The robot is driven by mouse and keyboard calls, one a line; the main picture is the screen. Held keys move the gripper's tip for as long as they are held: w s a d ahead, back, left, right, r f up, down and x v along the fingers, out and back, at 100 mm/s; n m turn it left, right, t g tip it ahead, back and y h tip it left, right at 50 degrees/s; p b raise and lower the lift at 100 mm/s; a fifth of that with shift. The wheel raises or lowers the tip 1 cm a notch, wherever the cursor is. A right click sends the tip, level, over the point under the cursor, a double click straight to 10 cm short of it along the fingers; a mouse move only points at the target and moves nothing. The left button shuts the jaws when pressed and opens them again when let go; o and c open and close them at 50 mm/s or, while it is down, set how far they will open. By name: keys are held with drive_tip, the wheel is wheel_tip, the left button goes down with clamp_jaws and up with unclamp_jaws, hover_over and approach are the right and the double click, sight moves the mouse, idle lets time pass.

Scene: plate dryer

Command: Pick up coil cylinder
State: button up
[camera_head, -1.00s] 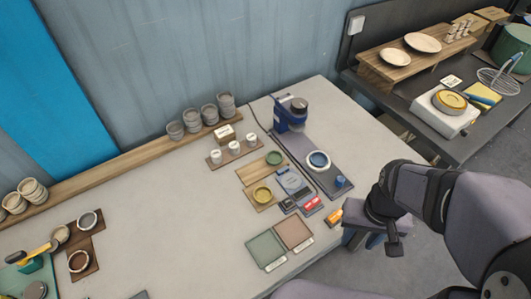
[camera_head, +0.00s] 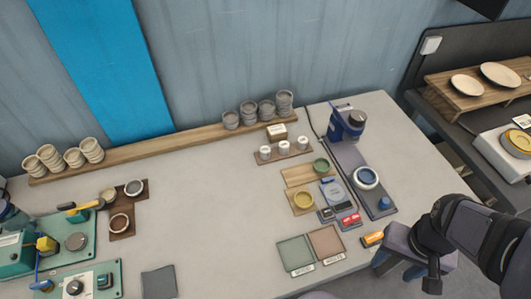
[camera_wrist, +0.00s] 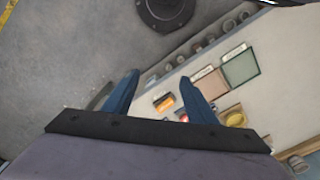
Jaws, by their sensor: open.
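I cannot tell for sure which thing is the coil cylinder; no coil is plain at this size. A small orange block (camera_head: 372,239) lies at the table's right front edge, close to my gripper (camera_head: 384,262). A red block (camera_head: 350,220) lies further in, beside a small scale (camera_head: 335,192). In the wrist view my gripper (camera_wrist: 160,98) has its two blue fingers spread with nothing between them. The orange block (camera_wrist: 164,103) shows beyond and below the fingers, apart from them.
Green and pink pads (camera_head: 326,242) lie near the front edge. A blue grinder-like machine (camera_head: 346,122) stands behind a dark board with a ring. Green machines (camera_head: 75,240) stand at the left. Grey cups (camera_head: 267,109) line the back shelf. The table's middle is clear.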

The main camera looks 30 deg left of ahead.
drive_tip(key=w+a+b, duration=0.1)
drive_tip(key=w+a, duration=0.4)
drive_tip(key=w, duration=0.4)
drive_tip(key=n+t+b, duration=0.2)
drive_tip(key=t+b, duration=0.2)
drive_tip(key=t, duration=0.1)
hover_over(265, 149)
drive_tip(key=s, duration=0.4)
wheel_tip(265, 149, down, 3)
drive_tip(key=shift+g+y, duration=0.3)
drive_tip(key=shift+w+d+p+x, duration=0.15)
drive_tip(key=shift+p+x, duration=0.8)
drive_tip(key=shift+x, duration=0.5)
drive_tip(key=shift+w+d+p+x, duration=0.15)
drive_tip(key=shift+p+x, duration=0.8)
drive_tip(key=shift+x, duration=0.55)
drive_tip(key=shift+w+f, duration=0.2)
drive_tip(key=shift+f, duration=0.5)
drive_tip(key=c, duration=1.2)
